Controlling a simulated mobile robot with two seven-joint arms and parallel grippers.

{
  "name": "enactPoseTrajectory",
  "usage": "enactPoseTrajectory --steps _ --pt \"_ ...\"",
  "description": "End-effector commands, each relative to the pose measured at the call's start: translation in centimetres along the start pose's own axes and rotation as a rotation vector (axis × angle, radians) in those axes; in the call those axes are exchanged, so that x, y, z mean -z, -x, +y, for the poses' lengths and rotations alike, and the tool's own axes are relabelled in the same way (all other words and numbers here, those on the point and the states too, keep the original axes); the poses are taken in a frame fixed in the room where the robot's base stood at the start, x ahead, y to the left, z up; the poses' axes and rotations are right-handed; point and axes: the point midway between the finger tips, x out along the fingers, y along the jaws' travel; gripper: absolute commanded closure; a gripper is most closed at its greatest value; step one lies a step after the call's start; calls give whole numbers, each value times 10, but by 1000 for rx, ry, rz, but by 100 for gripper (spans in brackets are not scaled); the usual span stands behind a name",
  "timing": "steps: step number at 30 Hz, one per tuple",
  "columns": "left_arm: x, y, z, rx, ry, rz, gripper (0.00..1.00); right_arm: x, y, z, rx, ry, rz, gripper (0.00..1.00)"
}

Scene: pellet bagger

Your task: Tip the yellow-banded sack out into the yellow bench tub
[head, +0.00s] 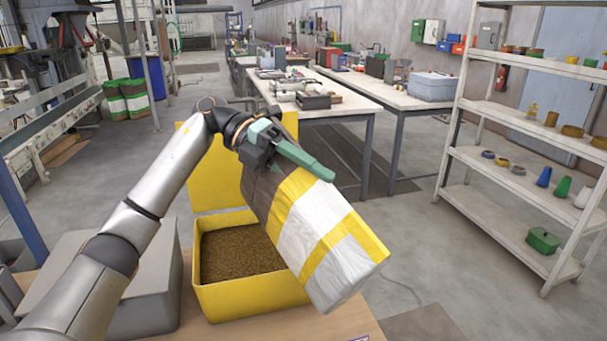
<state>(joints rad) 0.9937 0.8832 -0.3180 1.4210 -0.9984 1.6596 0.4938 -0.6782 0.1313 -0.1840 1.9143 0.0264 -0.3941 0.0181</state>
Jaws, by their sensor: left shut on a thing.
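The yellow-banded sack (318,235) is dark brown at its far end and white with yellow bands toward the near end. It hangs tilted in the air, over the right side of the yellow bench tub (255,300). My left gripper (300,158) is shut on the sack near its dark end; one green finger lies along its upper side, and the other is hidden. The tub holds brown pellets (240,248), and its yellow lid (215,185) stands raised behind it. I cannot see pellets falling, and the sack's mouth is hidden. My right gripper is not in view.
The tub stands on a wooden bench top (345,325). A grey box (120,285) is left of it, behind my left arm. A white shelf rack (510,170) with small coloured vessels stands at right. Worktables (340,102) are at the back, with clear floor between.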

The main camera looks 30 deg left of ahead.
Motion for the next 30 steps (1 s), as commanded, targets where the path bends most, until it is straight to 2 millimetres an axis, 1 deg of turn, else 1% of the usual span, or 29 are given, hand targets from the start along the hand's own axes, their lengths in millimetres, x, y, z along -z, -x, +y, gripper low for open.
enactPoseTrajectory --steps 1,5,12,18,24,30 --pt "3 -7 -9 -45 -27 4 100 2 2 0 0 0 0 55" --pt "12 -25 -28 -177 -86 4 100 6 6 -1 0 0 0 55" --pt "25 -56 2 -535 -235 5 100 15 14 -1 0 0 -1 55" --pt "34 -78 23 -770 -335 4 100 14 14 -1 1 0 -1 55" --pt "38 -89 34 -897 -386 2 100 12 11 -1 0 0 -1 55" --pt "38 -90 36 -927 -395 0 100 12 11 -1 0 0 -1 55"
